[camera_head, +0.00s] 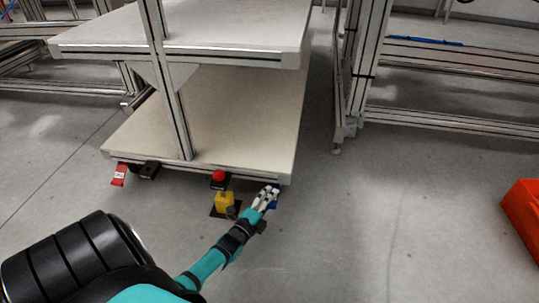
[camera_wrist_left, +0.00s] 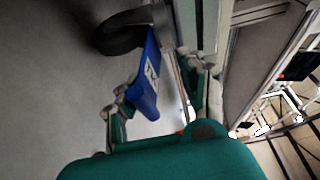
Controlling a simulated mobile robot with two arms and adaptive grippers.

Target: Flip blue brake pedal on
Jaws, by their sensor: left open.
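The blue brake pedal (camera_head: 276,188) is at the lower front right corner of a wheeled cart. It is mostly covered by my left gripper (camera_head: 266,195) in the head view. In the left wrist view the blue pedal (camera_wrist_left: 146,82) carries a white label and sits beside a dark caster wheel (camera_wrist_left: 122,36). My left gripper (camera_wrist_left: 160,92) is open, with its fingers on either side of the pedal. I cannot tell whether a finger touches it. My right gripper is not in view.
The cart's lower shelf (camera_head: 235,120) overhangs just above the pedal. A red pedal (camera_head: 119,174) is at its left corner. A yellow block (camera_head: 226,200) and a red knob (camera_head: 218,175) are close to the left of my gripper. An orange bin (camera_head: 523,210) stands far right; the floor between is clear.

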